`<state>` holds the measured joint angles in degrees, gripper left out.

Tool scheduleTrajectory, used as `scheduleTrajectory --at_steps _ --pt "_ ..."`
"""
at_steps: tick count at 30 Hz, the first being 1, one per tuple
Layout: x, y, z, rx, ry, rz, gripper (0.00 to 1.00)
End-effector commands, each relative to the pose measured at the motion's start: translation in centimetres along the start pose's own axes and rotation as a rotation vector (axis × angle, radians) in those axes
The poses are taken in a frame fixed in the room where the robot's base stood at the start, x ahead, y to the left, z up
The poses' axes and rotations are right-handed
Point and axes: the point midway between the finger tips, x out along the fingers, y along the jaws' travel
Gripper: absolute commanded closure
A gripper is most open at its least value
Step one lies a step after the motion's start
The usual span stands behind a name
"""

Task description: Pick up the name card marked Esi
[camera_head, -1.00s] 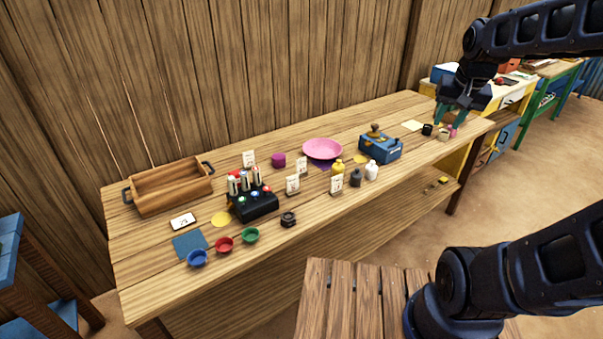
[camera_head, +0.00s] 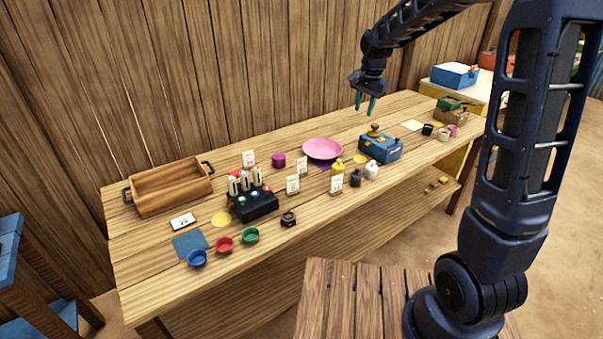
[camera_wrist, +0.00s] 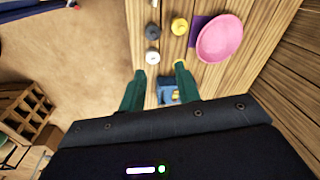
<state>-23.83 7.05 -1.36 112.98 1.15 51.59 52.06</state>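My gripper (camera_head: 366,103) is open and empty, in the air above the table's back, right of the cards. In the wrist view the green fingers (camera_wrist: 158,72) are spread, with the blue box (camera_wrist: 168,92) below between them. No card is clear there.
A black block with upright pieces (camera_head: 254,206) is left. The table's front right is mostly clear.

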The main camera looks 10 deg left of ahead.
Motion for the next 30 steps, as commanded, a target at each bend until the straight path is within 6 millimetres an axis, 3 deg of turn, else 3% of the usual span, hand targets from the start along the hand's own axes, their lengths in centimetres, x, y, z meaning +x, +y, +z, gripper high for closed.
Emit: scheduleTrajectory --at_steps 8,18,24,30 --pt "7.1 -7.9 1.0 0.102 -0.036 0.045 0.67" --pt "16.8 -16.2 4.3 0.229 -0.057 0.104 0.67" --pt "20.9 -19.0 6.2 0.281 -0.059 0.128 0.67" --pt "22.4 -19.7 6.8 0.300 -0.059 0.136 0.67"
